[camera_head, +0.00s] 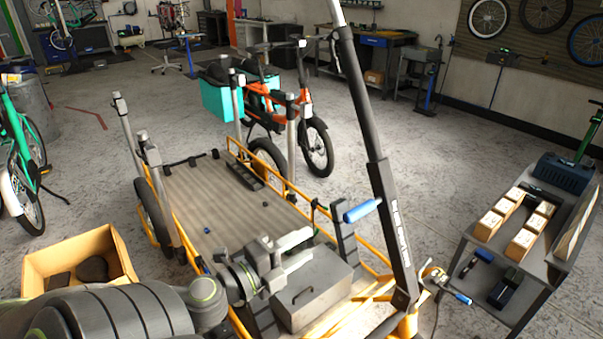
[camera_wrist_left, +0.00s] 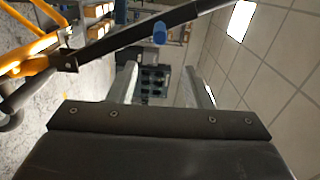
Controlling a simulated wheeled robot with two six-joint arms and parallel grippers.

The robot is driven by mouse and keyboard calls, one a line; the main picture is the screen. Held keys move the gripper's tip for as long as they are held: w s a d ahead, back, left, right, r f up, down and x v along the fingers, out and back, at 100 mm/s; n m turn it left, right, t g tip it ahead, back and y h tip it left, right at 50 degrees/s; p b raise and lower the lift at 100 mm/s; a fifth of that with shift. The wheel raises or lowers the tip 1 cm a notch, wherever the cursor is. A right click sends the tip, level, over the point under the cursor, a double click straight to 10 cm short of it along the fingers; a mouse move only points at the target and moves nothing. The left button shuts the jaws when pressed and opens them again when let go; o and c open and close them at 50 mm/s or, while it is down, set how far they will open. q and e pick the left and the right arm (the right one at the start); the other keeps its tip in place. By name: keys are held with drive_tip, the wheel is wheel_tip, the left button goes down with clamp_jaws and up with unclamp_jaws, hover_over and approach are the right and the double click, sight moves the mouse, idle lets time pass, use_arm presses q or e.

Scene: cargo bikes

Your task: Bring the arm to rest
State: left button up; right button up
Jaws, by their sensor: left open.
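My left arm (camera_head: 120,310) comes in from the lower left of the head view, over the near end of the cargo bike bed. My left gripper (camera_head: 306,246) is open and points to the right, near the grey box. In the left wrist view its two fingers (camera_wrist_left: 160,85) stand apart with nothing between them. The wrist view is turned on its side. My right gripper is in neither view.
A grey box (camera_head: 312,293) with a handle lies just below my left gripper. A tall dark crane post (camera_head: 387,190) with a blue handle (camera_head: 362,210) rises to its right. A cardboard box (camera_head: 75,257) stands left, a cart (camera_head: 548,205) with small boxes right.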

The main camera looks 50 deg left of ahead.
use_arm(q)
drive_tip(key=a+f+n+g+y, duration=0.25)
drive_tip(key=a+f, duration=0.35)
drive_tip(key=f, duration=0.3)
drive_tip(key=a+f+n+g+y, duration=0.1)
drive_tip(key=a+f+n+y, duration=0.3)
drive_tip(key=f, duration=0.4)
drive_tip(key=s+a+f+n+g, duration=0.2)
drive_tip(key=s+f+n+g, duration=0.1)
drive_tip(key=f, duration=0.7)
drive_tip(key=s+a+f+n+g, duration=0.2)
drive_tip(key=s+f, duration=0.1)
drive_tip(key=f, duration=0.6)
drive_tip(key=s+d+f+n+g+h, duration=0.1)
drive_tip(key=s+d+f+n+g, duration=0.15)
drive_tip(key=s+f, duration=0.45)
drive_tip(key=s+d+f+n+g+h, duration=0.15)
drive_tip(key=s+d+f, duration=0.25)
drive_tip(key=f, duration=0.5)
drive_tip(key=s+d+f+n+g, duration=0.2)
drive_tip(key=s+d+f, duration=0.2)
drive_tip(key=s+d, duration=0.1)
drive_tip(key=s+d+f+n+g+h, duration=0.1)
drive_tip(key=s+d+f+g, duration=0.1)
drive_tip(key=s+d+f, duration=0.2)
drive_tip(key=s+d, duration=0.2)
drive_tip(key=d, duration=0.2)
drive_tip(key=shift+s+f+n, duration=0.3)
drive_tip(key=shift+f+n, duration=0.05)
drive_tip(key=shift+f, duration=0.05)
